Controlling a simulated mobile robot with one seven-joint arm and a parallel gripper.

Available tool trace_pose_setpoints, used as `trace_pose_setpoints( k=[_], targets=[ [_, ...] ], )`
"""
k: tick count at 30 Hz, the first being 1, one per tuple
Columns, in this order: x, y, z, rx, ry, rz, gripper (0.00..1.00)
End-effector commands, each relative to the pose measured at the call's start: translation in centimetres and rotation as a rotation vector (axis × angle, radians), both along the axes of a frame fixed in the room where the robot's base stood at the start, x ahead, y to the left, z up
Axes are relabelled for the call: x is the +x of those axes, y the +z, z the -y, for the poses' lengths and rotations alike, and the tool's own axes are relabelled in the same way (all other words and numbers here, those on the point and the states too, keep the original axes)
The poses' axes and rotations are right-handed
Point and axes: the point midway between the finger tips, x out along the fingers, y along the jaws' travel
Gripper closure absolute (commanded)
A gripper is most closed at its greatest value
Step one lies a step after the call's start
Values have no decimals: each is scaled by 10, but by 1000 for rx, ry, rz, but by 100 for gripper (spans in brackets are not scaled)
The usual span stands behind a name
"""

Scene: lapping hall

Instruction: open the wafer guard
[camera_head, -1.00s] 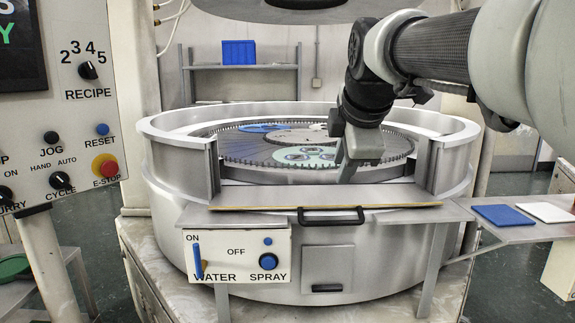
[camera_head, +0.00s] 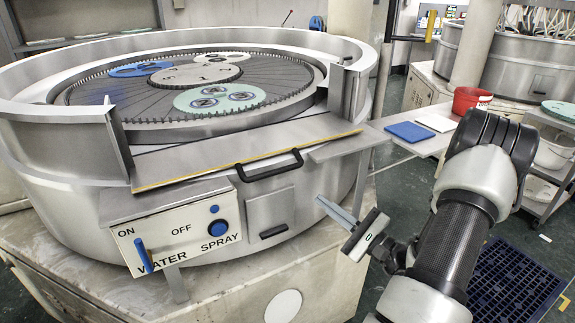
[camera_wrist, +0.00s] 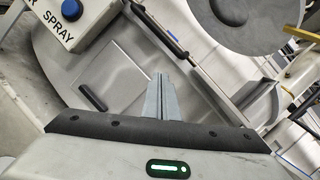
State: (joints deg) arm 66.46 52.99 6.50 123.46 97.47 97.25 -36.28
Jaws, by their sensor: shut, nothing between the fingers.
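The wafer guard (camera_head: 235,150) is a flat grey metal panel with a yellow front edge, lying across the gap in the front wall of the round metal basin. Its black bar handle (camera_head: 268,165) is on the front side; a dark bar that looks like this handle shows in the wrist view (camera_wrist: 160,30). The gap above the panel is clear, and the wafers inside show. My gripper (camera_head: 319,199) is shut and empty, in front of the basin, lower than the handle and to its right, apart from it. The closed fingers (camera_wrist: 160,78) also show in the wrist view.
The water and spray control box (camera_head: 175,228) sits left of the handle. A small hatch (camera_head: 268,208) is below it. A side shelf (camera_head: 395,143) at right holds a blue pad (camera_head: 409,131) and a white pad (camera_head: 437,122). A blue pallet (camera_head: 515,280) lies on the floor at right.

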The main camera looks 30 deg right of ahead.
Motion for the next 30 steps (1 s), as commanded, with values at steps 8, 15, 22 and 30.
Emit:
trace_pose_setpoints(
  k=[8, 15, 22, 30],
  targets=[
    [-13, -12, 38, 178, -163, -8, 100],
    [27, -1, 30, 171, -157, -8, 100],
    [75, 11, 23, 169, -157, -8, 100],
    [75, 42, 8, 170, -160, -9, 100]
  ],
)
